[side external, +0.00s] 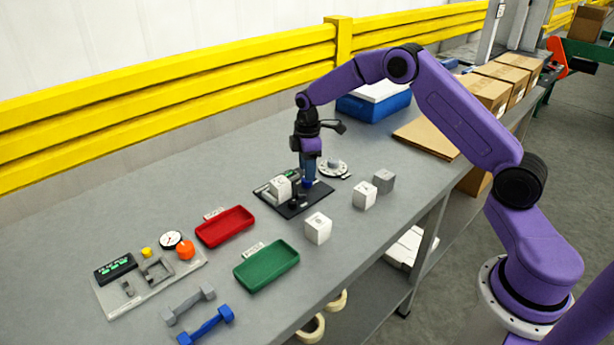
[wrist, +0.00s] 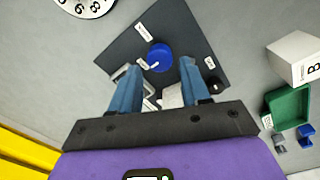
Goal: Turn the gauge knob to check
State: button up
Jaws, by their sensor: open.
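A black plate (side external: 293,208) lies on the bench below my gripper (side external: 308,180). In the wrist view the black plate (wrist: 185,28) carries a round blue knob (wrist: 159,57) with small white labels beside it. My gripper (wrist: 160,68) points down with its two blue fingers apart, and the knob shows between and just beyond the fingertips. I cannot tell whether the fingers touch it. A separate grey board (side external: 140,290) at the front left holds a round dial gauge (side external: 171,239) and an orange knob (side external: 185,253).
A red tray (side external: 224,227), a green tray (side external: 267,266) and grey and blue dumbbell-shaped pieces (side external: 190,303) (side external: 206,325) lie left of the plate. Loose cubes (side external: 318,229) (side external: 364,195) stand in front and right. A round dial (side external: 333,168) lies behind my gripper.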

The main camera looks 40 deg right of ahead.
aim_at(307, 183)
jog(key=shift+f, duration=1.75)
jog(key=c, duration=0.8)
jog(key=shift+o, duration=0.2)
